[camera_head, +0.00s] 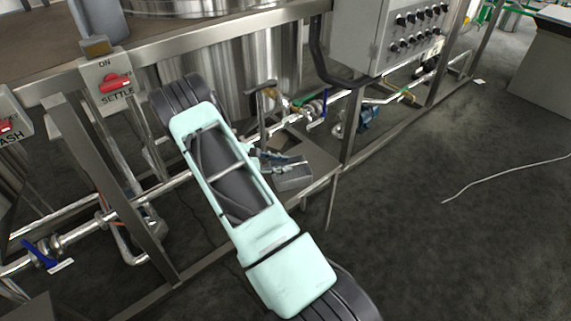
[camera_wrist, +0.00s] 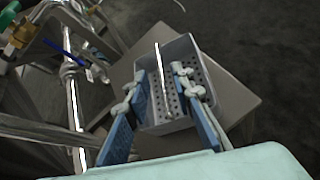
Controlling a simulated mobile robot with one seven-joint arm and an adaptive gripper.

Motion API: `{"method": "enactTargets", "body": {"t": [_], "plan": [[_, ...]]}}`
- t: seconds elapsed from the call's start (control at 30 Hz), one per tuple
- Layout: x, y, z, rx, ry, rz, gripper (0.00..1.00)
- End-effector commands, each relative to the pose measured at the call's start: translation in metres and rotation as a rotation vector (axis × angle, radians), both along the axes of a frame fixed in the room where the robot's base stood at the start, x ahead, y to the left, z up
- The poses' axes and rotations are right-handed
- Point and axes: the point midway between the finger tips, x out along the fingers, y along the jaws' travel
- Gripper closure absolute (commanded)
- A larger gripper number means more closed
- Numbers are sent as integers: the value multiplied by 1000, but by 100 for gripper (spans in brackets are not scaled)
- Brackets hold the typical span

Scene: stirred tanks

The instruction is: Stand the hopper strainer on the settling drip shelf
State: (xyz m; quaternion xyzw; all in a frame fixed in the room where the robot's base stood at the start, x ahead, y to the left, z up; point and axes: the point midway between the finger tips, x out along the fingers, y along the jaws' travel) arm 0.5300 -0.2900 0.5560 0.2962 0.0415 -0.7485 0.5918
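The hopper strainer is a grey perforated box (camera_head: 294,178) with a thin bar handle across its top. In the wrist view the strainer (camera_wrist: 205,52) is upright over a flat grey shelf (camera_wrist: 236,98); the same shelf (camera_head: 322,163) shows in the head view. I cannot tell whether the strainer's base touches the shelf. My gripper (camera_wrist: 160,76) is open above the strainer, one blue finger on each side of the handle, with gaps showing. In the head view my gripper (camera_head: 279,163) is partly hidden by my arm.
A sign reading SETTLE (camera_head: 117,92) with a red switch is at the upper left. Pipes and valves (camera_head: 300,106) run behind the shelf. A control box (camera_head: 365,35) stands above on the steel frame. The floor at right is open, with a pale hose (camera_head: 500,178).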

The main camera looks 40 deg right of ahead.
Motion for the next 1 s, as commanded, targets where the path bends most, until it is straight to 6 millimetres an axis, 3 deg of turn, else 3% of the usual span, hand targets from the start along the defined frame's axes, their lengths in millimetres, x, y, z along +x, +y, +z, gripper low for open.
{"method": "enactTargets", "body": {"t": [0.2,0.43,0.63,1.0], "plan": [[7,44,28,1,-1,4,78],[12,78,46,-1,-1,2,78],[13,89,51,0,0,1,78],[13,89,51,-1,0,0,78]]}}
